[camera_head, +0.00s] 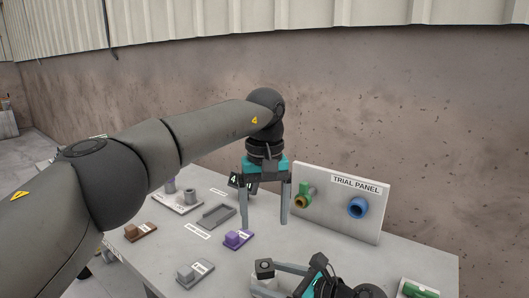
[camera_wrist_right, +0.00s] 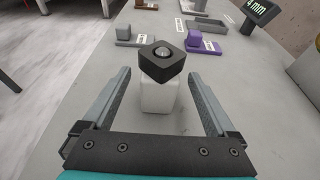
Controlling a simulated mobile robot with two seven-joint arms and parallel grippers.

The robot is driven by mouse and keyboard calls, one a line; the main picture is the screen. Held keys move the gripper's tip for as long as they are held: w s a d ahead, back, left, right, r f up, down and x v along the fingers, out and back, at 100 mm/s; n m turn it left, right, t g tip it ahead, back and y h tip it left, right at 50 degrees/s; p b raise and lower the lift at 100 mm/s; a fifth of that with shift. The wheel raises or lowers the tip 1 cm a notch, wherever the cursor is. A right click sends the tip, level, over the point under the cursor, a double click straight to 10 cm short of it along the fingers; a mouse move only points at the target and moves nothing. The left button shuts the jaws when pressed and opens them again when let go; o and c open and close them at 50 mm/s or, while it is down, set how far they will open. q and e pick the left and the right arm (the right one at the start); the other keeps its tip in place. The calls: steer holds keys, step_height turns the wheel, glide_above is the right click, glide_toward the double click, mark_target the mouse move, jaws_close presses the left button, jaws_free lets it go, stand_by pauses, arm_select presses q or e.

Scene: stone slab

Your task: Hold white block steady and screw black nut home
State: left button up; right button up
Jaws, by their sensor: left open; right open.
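The white block (camera_wrist_right: 160,97) stands upright on the slab in the right wrist view. The black square nut (camera_wrist_right: 163,66) sits on top of it, with a rounded grey end showing in its hole. In the head view the block (camera_head: 263,284) and nut (camera_head: 264,266) are at the bottom edge, partly cut off. My right gripper (camera_wrist_right: 160,76) is open, with one finger on each side of the block and gaps to both. My left gripper (camera_head: 266,222) is open and empty, fingers pointing down, farther back in front of the trial panel.
A purple block (camera_head: 238,239), grey block (camera_head: 195,272), brown block (camera_head: 140,231) and grey tray (camera_head: 212,216) lie to the left. A green part (camera_head: 418,290) is at right.

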steer(key=v, duration=0.9)
steer(key=shift+s+d+r, duration=0.15)
steer(key=shift+s+d, duration=0.05)
steer(key=shift+d, duration=0.05)
